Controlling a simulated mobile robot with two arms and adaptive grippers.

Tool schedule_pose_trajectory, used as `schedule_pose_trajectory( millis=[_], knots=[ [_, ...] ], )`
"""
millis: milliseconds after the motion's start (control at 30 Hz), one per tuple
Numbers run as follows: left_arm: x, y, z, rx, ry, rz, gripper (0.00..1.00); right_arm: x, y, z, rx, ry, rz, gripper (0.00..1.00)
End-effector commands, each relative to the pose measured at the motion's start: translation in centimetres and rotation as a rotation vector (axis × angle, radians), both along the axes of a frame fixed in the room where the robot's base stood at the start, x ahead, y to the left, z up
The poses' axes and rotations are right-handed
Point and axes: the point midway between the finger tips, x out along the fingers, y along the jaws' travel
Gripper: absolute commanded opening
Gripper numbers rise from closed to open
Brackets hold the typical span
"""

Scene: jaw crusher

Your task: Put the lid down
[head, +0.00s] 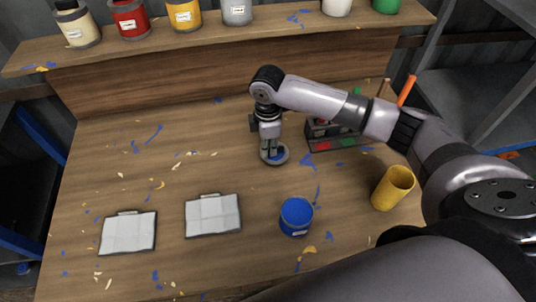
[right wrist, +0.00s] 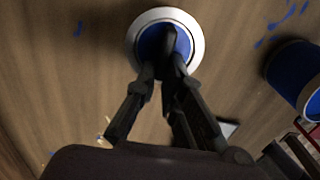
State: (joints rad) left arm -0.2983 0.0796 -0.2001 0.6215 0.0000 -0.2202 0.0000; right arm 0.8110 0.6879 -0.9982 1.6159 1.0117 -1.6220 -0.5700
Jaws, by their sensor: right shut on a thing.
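The lid (head: 284,159) is a small round disc with a pale rim and a blue middle. It is at the tabletop, right of centre in the head view. My right gripper (head: 271,152) points down and is shut on it. The right wrist view shows the lid (right wrist: 196,42) at the tips of my closed fingers (right wrist: 165,50). I cannot tell whether the lid touches the wood or is just above it. A blue paint can (head: 296,217), blue on top, stands nearer to me; it also shows in the right wrist view (right wrist: 292,75). My left gripper is not in view.
A tool caddy (head: 335,143) stands right of the lid. A yellow cup (head: 392,188) is at the right. Two white pads (head: 128,233) (head: 213,215) lie front left. Several paint cans line the raised back shelf (head: 215,65). Wood around the lid's left is clear except paint flecks.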

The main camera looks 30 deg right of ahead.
Motion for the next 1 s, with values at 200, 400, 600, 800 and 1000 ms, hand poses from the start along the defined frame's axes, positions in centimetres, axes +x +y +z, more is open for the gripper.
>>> schedule_pose_trajectory(
  millis=[200, 400, 600, 800, 1000],
  knots=[
    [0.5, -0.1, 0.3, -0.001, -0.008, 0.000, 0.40, -0.1, 0.0, -2.2, 0.000, 0.003, 0.000, 0.00],
    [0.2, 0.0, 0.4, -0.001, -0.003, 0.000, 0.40, 0.0, 0.0, -4.7, -0.001, 0.001, 0.000, 0.00],
    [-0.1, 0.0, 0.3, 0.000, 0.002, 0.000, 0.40, 0.0, 0.0, -4.8, 0.000, -0.001, 0.000, 0.00],
    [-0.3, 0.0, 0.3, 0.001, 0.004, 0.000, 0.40, 0.0, 0.0, -5.2, 0.000, 0.000, 0.000, 0.00],
    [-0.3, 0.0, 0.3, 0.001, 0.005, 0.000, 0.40, 0.0, 0.0, -5.1, 0.000, -0.001, 0.000, 0.23]
  ],
)
